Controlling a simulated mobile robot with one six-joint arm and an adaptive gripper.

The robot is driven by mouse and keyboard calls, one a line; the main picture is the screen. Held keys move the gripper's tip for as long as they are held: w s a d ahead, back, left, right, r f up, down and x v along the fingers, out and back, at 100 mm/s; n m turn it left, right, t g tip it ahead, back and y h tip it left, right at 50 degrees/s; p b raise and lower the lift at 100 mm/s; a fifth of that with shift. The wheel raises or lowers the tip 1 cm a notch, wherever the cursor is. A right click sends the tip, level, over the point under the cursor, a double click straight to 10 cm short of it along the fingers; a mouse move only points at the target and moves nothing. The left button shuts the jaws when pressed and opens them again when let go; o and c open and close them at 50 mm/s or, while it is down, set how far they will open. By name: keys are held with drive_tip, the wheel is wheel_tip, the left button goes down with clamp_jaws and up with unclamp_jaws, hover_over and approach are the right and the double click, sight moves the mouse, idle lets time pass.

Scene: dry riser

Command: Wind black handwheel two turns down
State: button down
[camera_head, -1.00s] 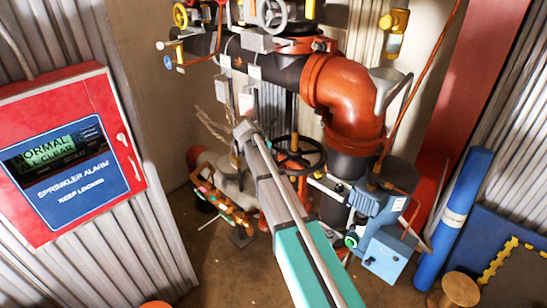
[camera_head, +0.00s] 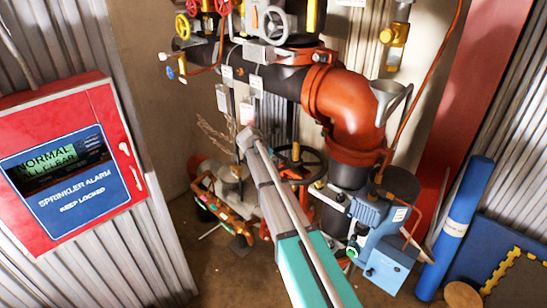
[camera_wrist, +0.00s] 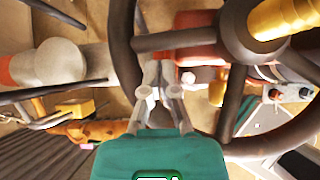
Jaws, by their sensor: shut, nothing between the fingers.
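The black handwheel (camera_head: 322,163) stands low behind my arm in the head view, its left side partly covered by the arm. In the wrist view the handwheel (camera_wrist: 124,60) fills the upper right, with thick spokes, a dark hub and a brass-coloured stem (camera_wrist: 285,15) at its centre. My gripper (camera_wrist: 160,75) is shut and empty, its fingertips near the left part of the rim and just below one spoke. I cannot tell whether the fingers touch the rim or spoke. In the head view I cannot make out the fingers.
A red sprinkler alarm box (camera_head: 70,165) is on the left wall. A large orange pipe elbow (camera_head: 345,105) rises behind the wheel. A blue pump unit (camera_head: 385,235) and a blue roll (camera_head: 455,225) stand to the right. Red and yellow small wheels are at the top.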

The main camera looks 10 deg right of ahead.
wheel_tip(320, 180, up, 5)
drive_tip(key=p, duration=0.5)
idle(0.5)
drive_tip(key=s+d, duration=0.2)
drive_tip(key=s, duration=0.9)
drive_tip(key=shift+d+f, duration=0.2)
drive_tip(key=shift+d, duration=0.05)
drive_tip(key=shift+f+b, duration=0.1)
drive_tip(key=shift+b, duration=0.25)
